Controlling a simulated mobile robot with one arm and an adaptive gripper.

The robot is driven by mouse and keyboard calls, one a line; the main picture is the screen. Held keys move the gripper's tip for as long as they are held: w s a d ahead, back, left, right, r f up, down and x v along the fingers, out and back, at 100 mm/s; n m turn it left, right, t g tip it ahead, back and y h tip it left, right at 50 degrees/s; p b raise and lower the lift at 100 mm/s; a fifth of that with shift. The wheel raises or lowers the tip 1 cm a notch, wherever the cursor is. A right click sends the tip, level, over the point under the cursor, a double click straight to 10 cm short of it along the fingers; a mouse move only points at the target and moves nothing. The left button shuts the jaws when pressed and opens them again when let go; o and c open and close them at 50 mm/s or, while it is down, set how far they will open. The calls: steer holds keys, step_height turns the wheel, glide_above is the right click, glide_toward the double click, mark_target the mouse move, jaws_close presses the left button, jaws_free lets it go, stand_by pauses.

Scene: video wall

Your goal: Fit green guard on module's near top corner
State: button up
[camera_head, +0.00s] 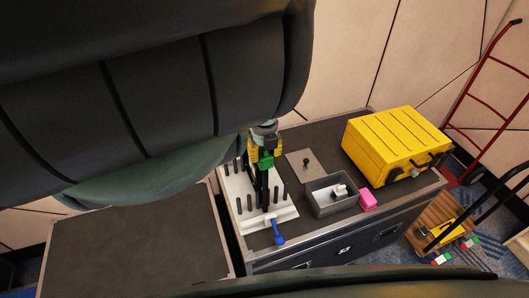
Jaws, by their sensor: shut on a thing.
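The green guard (266,162) is a small bright piece between the fingers of my gripper (265,154), which is shut on it. The gripper points down over a white base (284,215) with several black pegs. A dark upright piece (262,192), perhaps the module, stands on this base just below the guard. I cannot tell whether the guard touches it, and its near top corner is too small to make out. My arm covers the upper left of the view and hides part of the base's far side.
A blue-handled tool (278,234) lies at the base's front edge. To the right are a grey plate with a knob (305,162), a grey bin (332,208) holding a white part, a pink block (368,200) and a yellow case (390,145). A bare dark surface (130,245) lies left.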

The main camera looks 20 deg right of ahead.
steer(key=shift+f+b, duration=1.4)
steer(key=shift+f, duration=0.2)
steer(key=shift+f+b, duration=0.5)
steer(key=o, duration=1.5)
steer(key=shift+r, duration=0.15)
step_height(320, 180, up, 8)
steer(key=p, duration=0.7)
